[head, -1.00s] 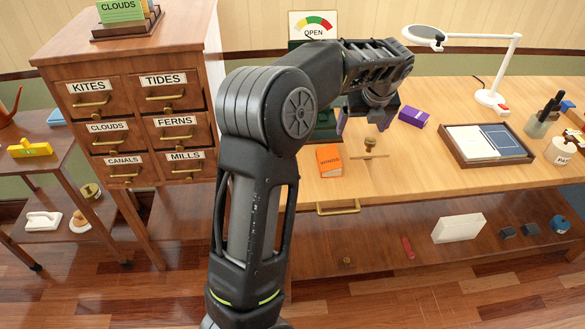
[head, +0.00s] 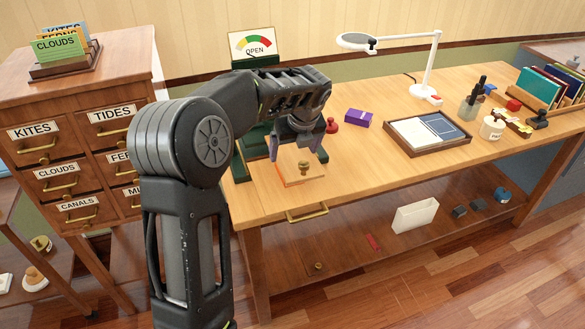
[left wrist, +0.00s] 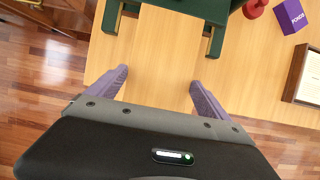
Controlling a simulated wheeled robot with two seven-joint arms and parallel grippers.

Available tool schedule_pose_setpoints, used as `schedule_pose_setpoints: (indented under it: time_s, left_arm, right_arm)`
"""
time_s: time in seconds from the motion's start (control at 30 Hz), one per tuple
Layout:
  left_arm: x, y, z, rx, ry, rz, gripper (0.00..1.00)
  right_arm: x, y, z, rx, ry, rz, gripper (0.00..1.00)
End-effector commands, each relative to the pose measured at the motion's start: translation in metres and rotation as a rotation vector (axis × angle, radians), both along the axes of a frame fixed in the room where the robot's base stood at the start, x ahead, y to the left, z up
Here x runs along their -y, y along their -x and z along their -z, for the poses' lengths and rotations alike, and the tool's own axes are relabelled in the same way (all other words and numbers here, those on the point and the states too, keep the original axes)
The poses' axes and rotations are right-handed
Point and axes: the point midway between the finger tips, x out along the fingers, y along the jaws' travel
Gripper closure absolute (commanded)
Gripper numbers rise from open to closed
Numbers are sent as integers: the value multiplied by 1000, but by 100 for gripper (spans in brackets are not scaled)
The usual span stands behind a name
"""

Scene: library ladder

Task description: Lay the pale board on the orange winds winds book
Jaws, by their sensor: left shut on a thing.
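The pale board (head: 290,160) is between the fingers of my left gripper (head: 298,153). In the left wrist view the board (left wrist: 166,50) runs forward between the purple fingers (left wrist: 158,88), which close on its two sides. I cannot tell whether the board touches the book. My right gripper is not in view.
A green stand with the OPEN dial (head: 254,46) is just behind the board. A red knob-shaped thing (head: 331,126) and a purple box (head: 358,118) lie to the right. Beyond them is a tray (head: 427,132). The front tabletop to the right is clear.

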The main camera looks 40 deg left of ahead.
Motion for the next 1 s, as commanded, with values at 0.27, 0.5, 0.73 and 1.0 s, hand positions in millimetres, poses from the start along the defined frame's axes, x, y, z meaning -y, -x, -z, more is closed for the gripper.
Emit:
schedule_pose_setpoints:
  time_s: [0.27,0.5,0.73,1.0]
  left_arm:
    - [0,0,13,3,0,-1,57]
    - [0,0,22,0,0,-1,57]
    - [0,0,57,-1,0,0,57]
    - [0,0,63,3,1,-1,57]
  right_arm:
    - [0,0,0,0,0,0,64]
    - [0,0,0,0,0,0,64]
    - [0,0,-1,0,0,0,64]
    - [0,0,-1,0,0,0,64]
